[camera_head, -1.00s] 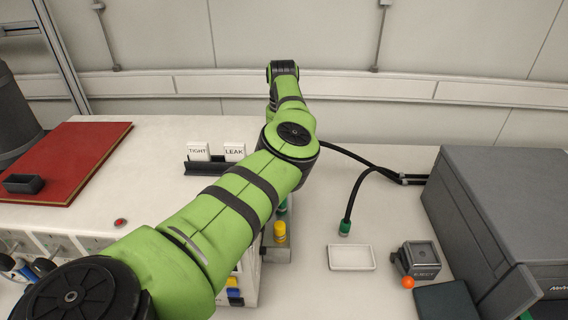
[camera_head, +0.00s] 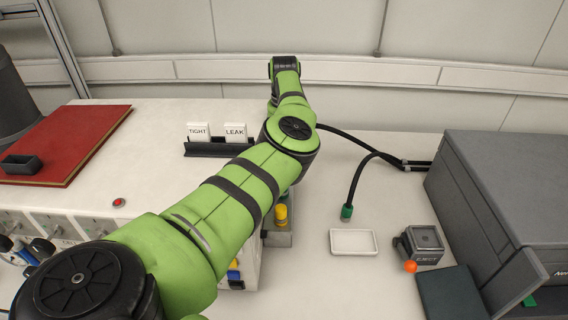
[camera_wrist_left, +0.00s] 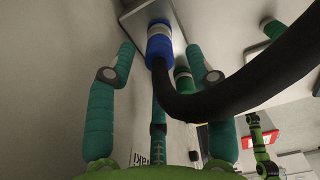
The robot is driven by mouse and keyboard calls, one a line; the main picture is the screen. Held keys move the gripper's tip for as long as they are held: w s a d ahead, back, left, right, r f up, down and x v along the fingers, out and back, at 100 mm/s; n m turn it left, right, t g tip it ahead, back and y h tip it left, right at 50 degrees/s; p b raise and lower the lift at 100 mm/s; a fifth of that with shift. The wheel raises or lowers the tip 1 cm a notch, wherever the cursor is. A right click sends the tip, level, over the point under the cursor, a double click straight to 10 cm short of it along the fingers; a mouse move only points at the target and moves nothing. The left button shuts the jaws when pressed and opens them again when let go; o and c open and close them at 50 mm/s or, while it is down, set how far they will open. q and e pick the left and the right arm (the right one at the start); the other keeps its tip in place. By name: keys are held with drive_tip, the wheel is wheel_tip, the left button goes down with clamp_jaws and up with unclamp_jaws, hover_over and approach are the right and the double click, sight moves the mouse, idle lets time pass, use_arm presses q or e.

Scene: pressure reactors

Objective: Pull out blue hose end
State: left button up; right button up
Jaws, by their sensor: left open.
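The blue hose end (camera_wrist_left: 159,43) shows in the left wrist view as a blue collar with a pale ring. It sits at a grey metal plate (camera_wrist_left: 150,14), with a thick black hose (camera_wrist_left: 225,95) curving from it to the right. My left gripper (camera_wrist_left: 160,49) is open, with one finger on each side of the blue end and visible gaps between. In the head view my green left arm hides the blue end and the gripper. My right gripper is not in view.
A green fitting (camera_wrist_left: 184,78) is close behind the blue end. In the head view, a yellow fitting (camera_head: 281,214) stands beside my arm, and a black hose with a green end (camera_head: 347,212) hangs by a white tray (camera_head: 354,242). A grey machine (camera_head: 500,190) stands right.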

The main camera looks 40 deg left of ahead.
use_arm(q)
wheel_tip(320, 180, down, 5)
drive_tip(key=b, duration=0.3)
idle(0.4)
drive_tip(key=shift+b, duration=0.4)
idle(0.5)
clamp_jaws()
drive_tip(key=shift+r, duration=0.15)
drive_tip(key=shift+r+p, duration=1.55)
drive_tip(key=shift+r, duration=1.4)
